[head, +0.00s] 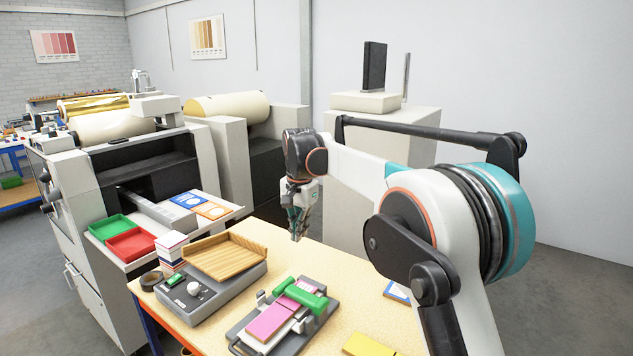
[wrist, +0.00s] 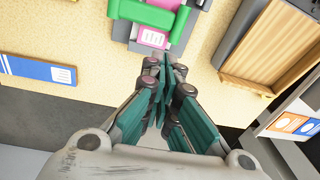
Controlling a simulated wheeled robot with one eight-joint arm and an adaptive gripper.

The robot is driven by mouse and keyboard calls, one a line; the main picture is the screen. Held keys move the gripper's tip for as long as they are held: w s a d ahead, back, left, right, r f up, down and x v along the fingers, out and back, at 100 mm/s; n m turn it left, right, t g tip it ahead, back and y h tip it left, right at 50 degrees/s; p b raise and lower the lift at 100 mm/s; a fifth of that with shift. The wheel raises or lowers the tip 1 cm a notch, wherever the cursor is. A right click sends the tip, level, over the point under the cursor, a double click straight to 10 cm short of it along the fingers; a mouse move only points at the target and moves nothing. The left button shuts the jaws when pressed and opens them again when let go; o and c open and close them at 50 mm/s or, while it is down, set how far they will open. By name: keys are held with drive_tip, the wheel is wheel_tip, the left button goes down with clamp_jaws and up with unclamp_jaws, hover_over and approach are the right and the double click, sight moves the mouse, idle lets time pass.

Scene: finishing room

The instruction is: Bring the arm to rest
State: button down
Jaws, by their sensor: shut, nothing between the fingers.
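My gripper (head: 297,226) hangs from my raised arm, pointing down over the far edge of the pale worktable (head: 345,265). In the wrist view my gripper (wrist: 168,68) has its teal fingers together with nothing between them. In the head view it is clear of the things on the table. My arm reaches in from the right and bends at the elbow. The arm covers part of the table's right side.
A grey press with a green roller and pink block (head: 270,320) stands at the table's front. A wooden tray (head: 225,257) sits on a grey device at left. A yellow block (head: 366,346) lies near the front. A large machine (head: 85,200) stands left; open floor (head: 570,290) is at right.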

drive_tip(key=s+d+r+n+t+b, duration=0.1)
drive_tip(key=s+d+r+n+t, duration=0.15)
drive_tip(key=s+d, duration=0.6)
drive_tip(key=s+d+r+n+t+b, duration=0.15)
drive_tip(key=s+d+r, duration=0.25)
drive_tip(key=s+d, duration=0.45)
drive_tip(key=s+d+f+b, duration=0.1)
drive_tip(key=s+d+f, duration=0.2)
drive_tip(key=s, duration=0.4)
drive_tip(key=s+d+f+n+t+b, duration=0.1)
drive_tip(key=s+d+f, duration=0.2)
drive_tip(key=s+f, duration=0.2)
drive_tip(key=s+d+f+n+t+b, duration=0.1)
drive_tip(key=s+d+f, duration=0.2)
drive_tip(key=s, duration=0.8)
drive_tip(key=shift+s+f, duration=0.15)
drive_tip(key=shift+f, duration=0.8)
